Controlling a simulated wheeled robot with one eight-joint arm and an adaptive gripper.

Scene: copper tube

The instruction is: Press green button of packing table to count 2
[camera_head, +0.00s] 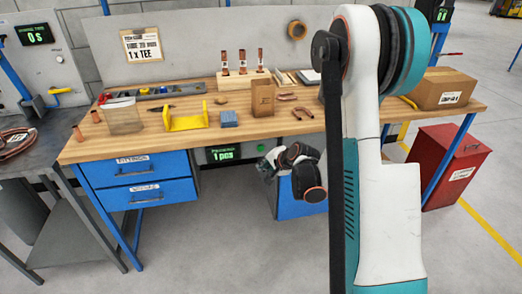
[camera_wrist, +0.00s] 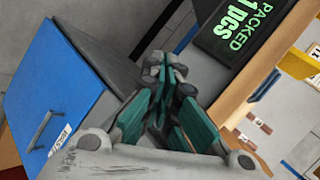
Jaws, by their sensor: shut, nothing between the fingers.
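The packing table (camera_head: 190,118) has a wooden top and blue drawers. Under its front edge a dark counter display (camera_head: 222,154) reads "1 pcs" in green. In the wrist view the display (camera_wrist: 238,25) reads "PACKED 1 pcs" at the top right. My gripper (camera_head: 264,168) is below the table's front edge, right of the display. In the wrist view my gripper (camera_wrist: 166,68) is shut and empty, its fingertips close together beside the panel.
Blue drawers (camera_head: 140,180) are left of the display, and a blue cabinet (camera_head: 284,200) is below my gripper. A red cabinet (camera_head: 447,170) stands at the right. The tabletop holds a yellow stand (camera_head: 186,122), a wooden block (camera_head: 263,98) and a cardboard box (camera_head: 441,89).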

